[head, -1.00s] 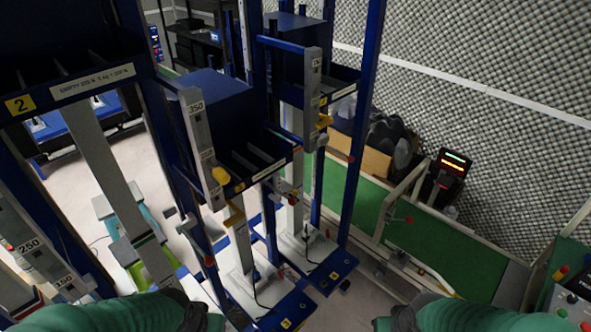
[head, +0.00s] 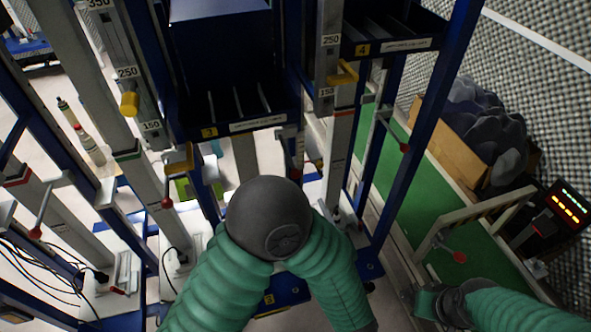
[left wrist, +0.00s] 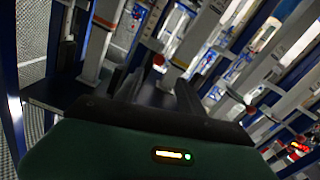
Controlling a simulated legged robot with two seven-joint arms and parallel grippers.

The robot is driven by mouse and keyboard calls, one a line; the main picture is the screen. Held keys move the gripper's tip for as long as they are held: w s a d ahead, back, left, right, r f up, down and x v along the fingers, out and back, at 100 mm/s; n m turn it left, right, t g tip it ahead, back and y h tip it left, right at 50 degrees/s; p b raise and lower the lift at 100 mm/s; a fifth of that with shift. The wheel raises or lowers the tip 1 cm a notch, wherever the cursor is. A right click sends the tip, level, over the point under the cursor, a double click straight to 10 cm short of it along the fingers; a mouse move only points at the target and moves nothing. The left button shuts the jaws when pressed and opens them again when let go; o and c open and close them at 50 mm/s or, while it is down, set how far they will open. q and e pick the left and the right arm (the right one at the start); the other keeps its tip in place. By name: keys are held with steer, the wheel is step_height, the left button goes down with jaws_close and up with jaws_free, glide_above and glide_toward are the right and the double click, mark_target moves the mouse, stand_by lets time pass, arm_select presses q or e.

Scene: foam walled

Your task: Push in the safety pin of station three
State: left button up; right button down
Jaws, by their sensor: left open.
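Station three's blue bin has a yellow "3" plate (head: 209,132) in the middle of the head view. Left of it stands a grey scaled post (head: 122,55) with a yellow knob (head: 129,104) and a yellow bracket (head: 180,158). I cannot tell which part is the safety pin. My bent left arm (head: 268,215) covers the middle below the bin; its gripper does not show in the head view. In the left wrist view my left gripper (left wrist: 155,88) is open, its dark fingers apart, with a red knob (left wrist: 158,61) beyond them. My right gripper is not visible, only my right arm at lower right.
Station four's bin (head: 395,45) and its post with a yellow bracket (head: 345,74) stand to the right. Levers with red knobs (head: 167,203) stick out among the posts. A green conveyor (head: 480,285) and a lit display (head: 568,205) are at right. Cables lie at lower left.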

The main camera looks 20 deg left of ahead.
mark_target(293, 166)
arm_select(q)
steer(key=x, duration=0.4)
steer(key=p+x, duration=0.1)
steer(key=x, duration=0.4)
steer(key=d+x, duration=0.1)
steer(key=x, duration=0.3)
steer(key=shift+w+a+r+p, duration=0.1)
steer(key=shift+w+a+p, duration=0.2)
steer(key=shift+w, duration=0.25)
steer(key=shift+w+a, duration=0.5)
steer(key=shift+a, duration=0.15)
steer(key=shift+a+f, duration=0.2)
steer(key=shift+a, duration=0.2)
steer(key=c, duration=0.3)
steer(key=shift+d+r, duration=0.1)
steer(key=shift+d, duration=0.3)
steer(key=c, duration=0.5)
jaws_close()
steer(key=shift+a, duration=0.1)
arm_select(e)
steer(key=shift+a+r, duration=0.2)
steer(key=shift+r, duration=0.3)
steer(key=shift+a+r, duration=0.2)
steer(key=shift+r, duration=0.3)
